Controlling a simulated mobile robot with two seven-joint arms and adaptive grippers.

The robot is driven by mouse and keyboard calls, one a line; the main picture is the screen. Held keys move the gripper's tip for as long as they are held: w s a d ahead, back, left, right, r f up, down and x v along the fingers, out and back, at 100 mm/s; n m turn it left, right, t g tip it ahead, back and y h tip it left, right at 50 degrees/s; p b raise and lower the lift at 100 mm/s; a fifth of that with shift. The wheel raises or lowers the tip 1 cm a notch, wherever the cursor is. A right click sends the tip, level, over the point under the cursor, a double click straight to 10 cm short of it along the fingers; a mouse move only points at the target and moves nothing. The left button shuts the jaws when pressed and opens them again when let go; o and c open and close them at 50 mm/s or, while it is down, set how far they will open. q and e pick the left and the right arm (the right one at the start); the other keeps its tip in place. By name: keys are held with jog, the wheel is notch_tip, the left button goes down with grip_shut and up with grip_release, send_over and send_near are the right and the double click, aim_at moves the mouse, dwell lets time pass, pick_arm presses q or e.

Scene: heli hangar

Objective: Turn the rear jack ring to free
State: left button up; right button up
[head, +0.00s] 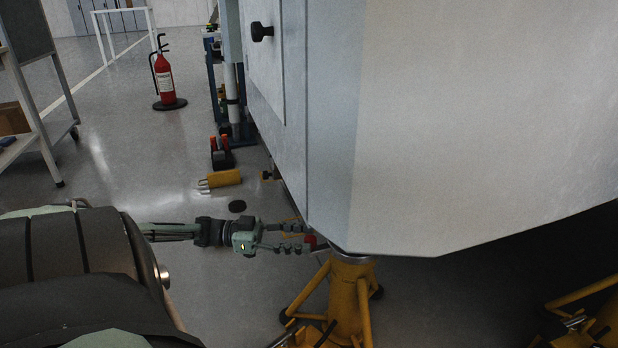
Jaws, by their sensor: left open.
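A yellow tripod jack (350,300) stands under the lower edge of the large pale grey body (480,110). A silvery ring (352,256) shows at the jack's top, close beneath that body, and its upper part is hidden. My left gripper (308,238) reaches in from the left, just left of the ring, with its fingers open and pointing right. A small red part (310,241) shows at the fingertips; I cannot tell whether they touch it. My right gripper is out of view.
Another yellow jack (585,325) stands at the lower right. A cart (40,140) stands at far left. Open floor lies between.

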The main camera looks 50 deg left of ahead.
pick_arm(q)
jog(key=v, duration=0.9)
jog(key=shift+s+a, duration=0.25)
